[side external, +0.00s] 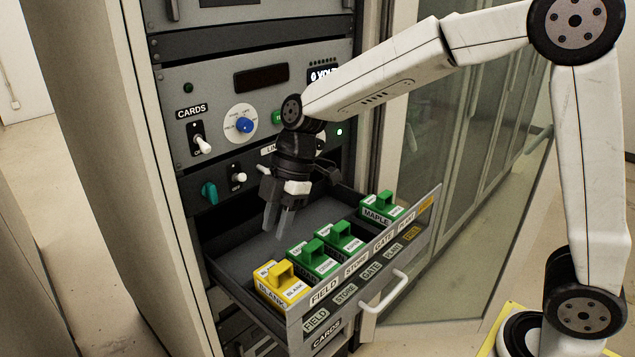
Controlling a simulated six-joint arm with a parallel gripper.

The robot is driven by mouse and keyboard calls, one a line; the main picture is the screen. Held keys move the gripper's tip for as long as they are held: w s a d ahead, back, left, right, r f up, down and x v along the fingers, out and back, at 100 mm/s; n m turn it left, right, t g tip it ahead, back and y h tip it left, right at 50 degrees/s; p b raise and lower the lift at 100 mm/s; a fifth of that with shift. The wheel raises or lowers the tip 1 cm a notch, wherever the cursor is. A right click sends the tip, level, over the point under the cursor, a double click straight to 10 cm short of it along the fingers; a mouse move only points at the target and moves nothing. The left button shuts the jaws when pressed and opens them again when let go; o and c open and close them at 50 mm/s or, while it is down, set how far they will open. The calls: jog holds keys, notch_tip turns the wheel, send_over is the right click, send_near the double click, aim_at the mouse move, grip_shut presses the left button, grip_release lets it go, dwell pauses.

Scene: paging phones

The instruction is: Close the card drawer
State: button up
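The card drawer (412,264) is pulled out of the rack cabinet, with a pale bar handle (385,291) on its front. Inside stand a yellow BLANK card (283,287) at the left, two green cards beside it (314,262) (341,241), and a green MAPLE card (381,208) farther right. My gripper (278,221) points down over the inside of the drawer, behind the cards. Its two fingers look close together with a narrow gap, and nothing shows between them. The exact gap and height are hard to tell.
The rack panel above the drawer carries a CARDS switch (201,138), a blue knob (244,125) and a teal knob (210,192). Glass-fronted cabinets (462,130) stand to the right. The floor in front of the drawer is open.

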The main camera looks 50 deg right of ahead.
jog(key=shift+r, duration=0.35)
grip_shut()
jog(key=w+d+r+n+t+h, duration=0.1)
jog(key=d+n+t+h, duration=0.2)
jog(key=n, duration=0.9)
jog(key=w+d+r+n+t, duration=0.15)
jog(key=n+t, duration=0.35)
jog(key=n, duration=0.7)
jog(key=d+r+n+t+h, duration=0.2)
jog(key=d+n+t, duration=0.2)
jog(key=n, duration=0.8)
jog(key=f, duration=1.1)
jog(key=shift+w+a+f, duration=0.1)
jog(key=shift+a+f, duration=0.15)
jog(key=shift+a, duration=0.05)
